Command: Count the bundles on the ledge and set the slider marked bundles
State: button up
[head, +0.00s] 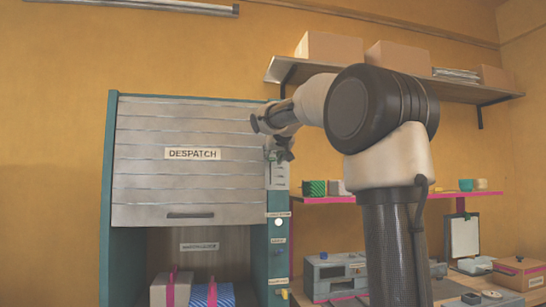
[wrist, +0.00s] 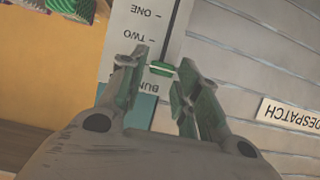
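The white slider panel (head: 278,176) is on the teal post right of the despatch shutter. In the wrist view, the upside-down panel (wrist: 118,45) shows the marks ONE and TWO and part of a label beginning BUN. The green slider knob (wrist: 162,69) sits in the slot, past TWO toward that label; my finger hides the scale beside it. My gripper (wrist: 163,58) is open with the knob between its fingers; contact is unclear. The pink ledge (head: 335,200) holds a green bundle (head: 313,188) and a pale one (head: 337,187); my arm hides the ledge's middle.
The DESPATCH shutter (head: 185,165) is partly down, with two wrapped bundles (head: 171,290) (head: 212,294) in the opening below. More controls run down the post. A grey machine (head: 335,275) stands on the bench at right. Boxes stand on a high shelf (head: 450,90).

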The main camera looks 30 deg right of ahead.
grip_shut()
jog(key=shift+f, duration=1.55)
jog(key=shift+o, duration=2.4)
grip_release()
jog(key=v, duration=1.2)
